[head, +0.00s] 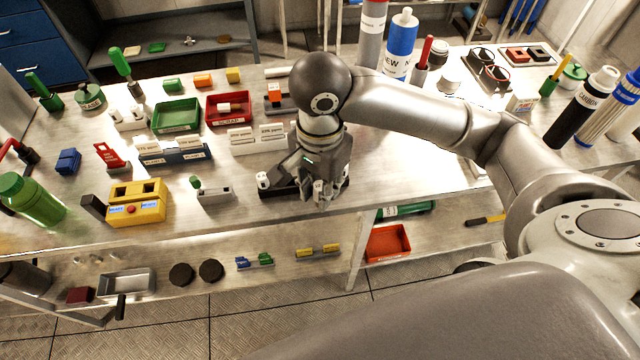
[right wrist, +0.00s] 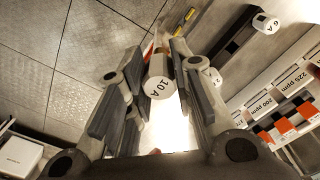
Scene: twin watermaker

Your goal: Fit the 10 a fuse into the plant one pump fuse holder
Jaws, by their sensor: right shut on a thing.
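My right gripper (head: 322,196) is over the front edge of the metal bench, fingers pointing down. In the right wrist view it is shut on the white 10 A fuse (right wrist: 158,86), whose labelled end faces the camera between the fingers. A dark fuse rack (head: 268,191) lies beside and partly behind the gripper. A white 6 A fuse (right wrist: 265,22) sits at the rack's end, and another white fuse (right wrist: 213,76) shows partly behind a finger. I cannot tell for sure which thing is the plant one pump fuse holder. My left gripper is out of view.
A grey block with a green knob (head: 213,193) and a yellow box (head: 138,203) stand left of the rack. White ppm-labelled blocks (head: 256,139) are behind it, with green (head: 177,115) and red (head: 228,107) trays beyond. Bottles stand at the back and right.

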